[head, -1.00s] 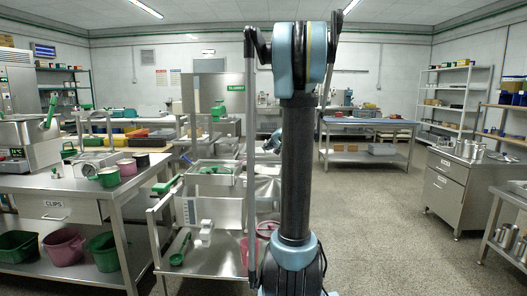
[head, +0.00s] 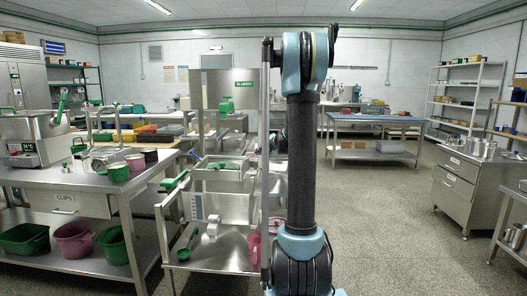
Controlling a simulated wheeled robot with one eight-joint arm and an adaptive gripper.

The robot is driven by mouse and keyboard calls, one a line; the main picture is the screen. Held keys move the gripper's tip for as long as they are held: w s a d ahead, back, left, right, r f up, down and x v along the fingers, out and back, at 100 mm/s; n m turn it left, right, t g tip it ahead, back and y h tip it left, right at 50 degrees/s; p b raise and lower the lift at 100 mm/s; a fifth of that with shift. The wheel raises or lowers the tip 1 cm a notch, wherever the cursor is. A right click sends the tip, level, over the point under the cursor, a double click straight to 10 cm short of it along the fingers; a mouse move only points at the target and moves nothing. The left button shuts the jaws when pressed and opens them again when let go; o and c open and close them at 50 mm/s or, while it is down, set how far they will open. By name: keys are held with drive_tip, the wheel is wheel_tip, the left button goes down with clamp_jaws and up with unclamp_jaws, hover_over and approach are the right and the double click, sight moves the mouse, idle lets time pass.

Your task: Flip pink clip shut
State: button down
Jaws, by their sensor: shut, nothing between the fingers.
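I cannot make out a pink clip in the head view. A drawer labelled CLIPS (head: 66,204) is shut under the steel bench at the left. My arm stands upright in the middle of the view and hides part of what lies behind it. My gripper does not show.
On the left bench (head: 150,181) are a machine (head: 35,140), a green mug (head: 118,172) and a pink cup (head: 136,162). Green and pink buckets (head: 74,240) sit below. A steel cart (head: 215,262) stands beside my arm. The floor (head: 390,225) at right is clear.

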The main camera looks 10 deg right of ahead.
sight(254, 154)
idle(0.3)
drive_tip(key=shift+w+a+f, duration=0.25)
drive_tip(key=shift+a+f, duration=0.55)
drive_tip(key=shift+a, duration=0.2)
drive_tip(key=shift+w+a+f, duration=0.2)
drive_tip(key=shift+a+f, duration=0.55)
drive_tip(key=shift+a, duration=0.25)
drive_tip(key=shift+s+d+r, duration=0.1)
drive_tip(key=shift+d+r, duration=0.3)
drive_tip(key=w+d+v, duration=0.1)
drive_tip(key=v, duration=1.1)
drive_tip(key=shift+d+r, duration=0.3)
drive_tip(key=shift+w, duration=0.1)
